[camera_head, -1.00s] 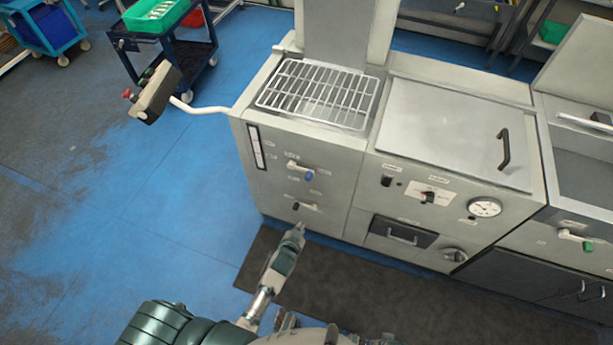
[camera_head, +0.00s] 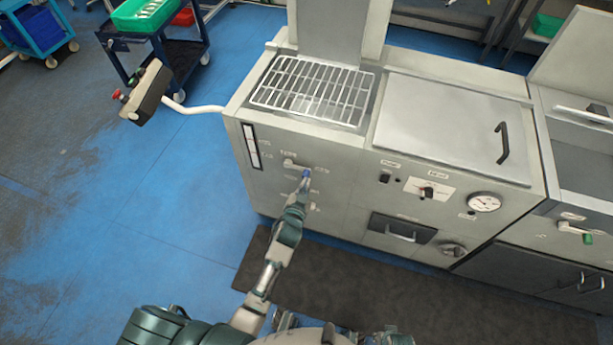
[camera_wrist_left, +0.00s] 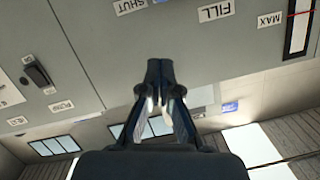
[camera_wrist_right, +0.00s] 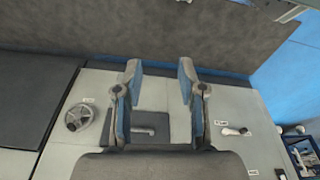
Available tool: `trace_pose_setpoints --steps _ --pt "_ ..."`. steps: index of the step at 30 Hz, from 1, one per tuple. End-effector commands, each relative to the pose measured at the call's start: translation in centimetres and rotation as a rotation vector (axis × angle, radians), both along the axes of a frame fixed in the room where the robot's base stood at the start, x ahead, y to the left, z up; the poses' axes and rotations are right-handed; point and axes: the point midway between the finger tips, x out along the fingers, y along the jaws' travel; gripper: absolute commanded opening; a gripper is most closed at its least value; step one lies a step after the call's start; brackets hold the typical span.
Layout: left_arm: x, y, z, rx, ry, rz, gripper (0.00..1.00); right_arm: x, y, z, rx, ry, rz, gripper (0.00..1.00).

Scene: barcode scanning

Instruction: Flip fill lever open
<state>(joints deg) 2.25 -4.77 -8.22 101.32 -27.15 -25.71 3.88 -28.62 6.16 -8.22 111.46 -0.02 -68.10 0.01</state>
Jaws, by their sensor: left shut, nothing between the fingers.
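The fill lever (camera_head: 291,163) is a pale lever with a blue tip on the upper left front panel of the grey machine (camera_head: 345,200). Its handle lies roughly level, pointing right. My left gripper (camera_head: 304,186) is shut and empty, with its fingertips just below the blue tip; contact cannot be told. In the left wrist view, the shut fingertips (camera_wrist_left: 159,70) are in front of the panel, near the upside-down FILL label (camera_wrist_left: 216,12) and SHUT label (camera_wrist_left: 130,5). My right gripper (camera_wrist_right: 160,75) is open and empty, facing the machine's lower front.
A second lever sits just below, partly hidden by my left gripper. A control box (camera_head: 146,92) on a white arm sticks out left. A dark mat (camera_head: 420,295) lies in front.

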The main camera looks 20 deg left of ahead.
Motion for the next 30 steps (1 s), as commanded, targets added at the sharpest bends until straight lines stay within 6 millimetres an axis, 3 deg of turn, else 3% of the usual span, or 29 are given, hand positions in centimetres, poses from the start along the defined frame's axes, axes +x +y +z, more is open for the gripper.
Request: trace_pose_setpoints --steps 10,13,18,30 --pt "7.2 0.3 -2.0 0.001 0.001 0.0 0.0 0.2 -0.1 4.2 0.0 -0.014 -0.004 0.4" --pt "6.8 0.8 -3.9 0.002 0.005 0.0 0.0 0.1 -0.2 5.6 0.001 -0.016 -0.005 0.4" --pt "6.8 1.4 -5.2 0.002 0.002 0.0 0.0 -0.1 -0.2 7.2 0.001 -0.02 -0.006 0.4" --pt "6.8 1.5 -5.4 0.001 0.0 0.0 0.0 -0.1 -0.2 7.7 0.001 -0.02 -0.006 0.4"
